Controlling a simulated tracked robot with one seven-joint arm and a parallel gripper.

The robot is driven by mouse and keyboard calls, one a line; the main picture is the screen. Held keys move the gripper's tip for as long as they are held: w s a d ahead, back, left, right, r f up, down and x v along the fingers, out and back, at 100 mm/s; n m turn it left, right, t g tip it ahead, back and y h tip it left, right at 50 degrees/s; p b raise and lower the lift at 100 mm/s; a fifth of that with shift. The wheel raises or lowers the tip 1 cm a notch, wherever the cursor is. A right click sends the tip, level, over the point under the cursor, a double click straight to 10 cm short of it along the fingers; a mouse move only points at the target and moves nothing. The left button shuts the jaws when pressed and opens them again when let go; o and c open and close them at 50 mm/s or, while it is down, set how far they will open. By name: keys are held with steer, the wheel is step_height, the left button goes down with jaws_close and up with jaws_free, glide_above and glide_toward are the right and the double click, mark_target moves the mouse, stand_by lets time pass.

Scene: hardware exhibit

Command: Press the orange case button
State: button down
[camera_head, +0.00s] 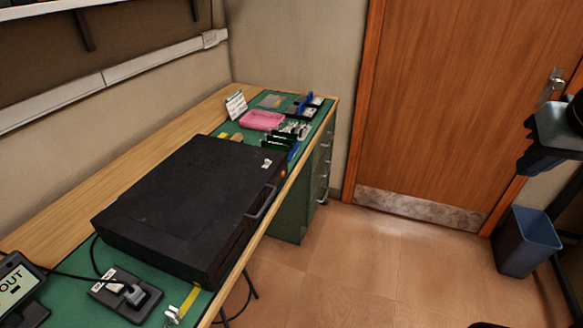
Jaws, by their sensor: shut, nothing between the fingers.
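A large black case (190,200) lies flat on the green mat of the workbench. A small orange button (284,173) shows at the right end of its front side, beyond the dark handle (262,202). My gripper (526,164) is at the right edge of the view, dark and partly cut off. It is shut and empty, in front of the door side of the room. It is far to the right of the case and touches nothing that I can see.
A pink tray (262,120) and small hardware lie on the bench behind the case. A power switch block (126,293) and a display (16,285) are at the front left. A blue bin (527,242) stands right. The floor (350,262) before the bench is mostly clear.

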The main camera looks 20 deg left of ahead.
mark_target(283, 174)
steer(key=w+a+f+n+t+y, duration=0.1)
steer(key=w+a+f+n, duration=0.35)
steer(key=w, duration=0.35)
steer(key=w+a+f+n, duration=0.4)
steer(key=w+n, duration=0.1)
steer(key=w, duration=0.2)
steer(key=w+a+f+n+t+y, duration=0.1)
steer(key=w+a+f+n, duration=0.35)
steer(key=w, duration=0.35)
steer(key=w+a+f+n+y, duration=0.1)
steer(key=a+f+n+y, duration=0.6)
steer(key=a+f+n, duration=0.8)
steer(key=a+f, duration=0.4)
steer(key=a, duration=0.1)
steer(key=shift+w+a+f, duration=0.15)
steer(key=shift+w+a, duration=0.05)
steer(key=shift+a, duration=0.1)
steer(key=shift+a, duration=0.1)
steer(key=a, duration=0.8)
steer(key=shift+w+a, duration=0.3)
steer(key=shift+w, duration=0.05)
